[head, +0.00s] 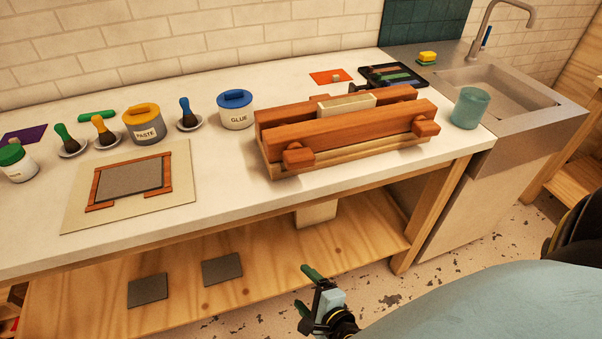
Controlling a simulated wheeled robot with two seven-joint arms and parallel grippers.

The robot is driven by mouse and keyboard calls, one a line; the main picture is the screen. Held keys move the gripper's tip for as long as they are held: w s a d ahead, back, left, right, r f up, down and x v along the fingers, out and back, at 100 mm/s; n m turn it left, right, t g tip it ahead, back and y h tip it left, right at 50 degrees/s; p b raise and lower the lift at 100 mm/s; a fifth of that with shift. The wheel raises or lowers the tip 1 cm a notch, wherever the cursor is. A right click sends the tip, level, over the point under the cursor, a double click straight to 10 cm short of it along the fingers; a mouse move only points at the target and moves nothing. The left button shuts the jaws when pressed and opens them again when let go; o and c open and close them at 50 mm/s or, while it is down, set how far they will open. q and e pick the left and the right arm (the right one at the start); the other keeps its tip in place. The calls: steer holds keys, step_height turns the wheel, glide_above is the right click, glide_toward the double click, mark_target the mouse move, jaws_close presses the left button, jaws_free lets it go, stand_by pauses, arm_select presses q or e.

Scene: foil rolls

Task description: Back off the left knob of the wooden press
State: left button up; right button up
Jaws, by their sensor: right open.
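The wooden press (350,126) stands on the white worktop, right of the middle in the head view. It has two thick reddish-brown beams with a pale block (346,105) between them at the top. Its left knob (298,157) sticks out of the front beam near the left end. Its right knob (425,127) sits near the right end. My right gripper (310,291) is open and empty, low in front of the worktop, well below and apart from the left knob. My left gripper is not in view.
Left of the press stand a glue pot (236,109), a paste pot (143,123) and brushes on small dishes. A framed grey sheet on a board (129,187) lies at the front left. A teal cup (470,107) stands close to the press's right end. The worktop's front edge lies above my right gripper.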

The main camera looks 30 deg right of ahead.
step_height(320, 180, up, 14)
steer(key=w+d+m+t+h+p, duration=0.1)
steer(key=w+d+m+t+h, duration=0.15)
steer(key=m, duration=0.65)
steer(key=m+t+h+p, duration=0.1)
steer(key=m+t+h, duration=0.1)
steer(key=m, duration=0.6)
glide_toward(302, 165)
steer(key=p+x, duration=0.4)
steer(key=x, duration=0.4)
steer(key=shift+w+r, duration=0.2)
steer(key=shift+w, duration=0.1)
steer(key=shift+x, duration=0.75)
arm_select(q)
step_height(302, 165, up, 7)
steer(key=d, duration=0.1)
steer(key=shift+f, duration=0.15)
arm_select(e)
steer(key=shift+d+f, duration=0.1)
steer(key=shift+f, duration=0.05)
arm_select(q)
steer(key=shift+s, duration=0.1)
arm_select(e)
steer(key=c, duration=1)
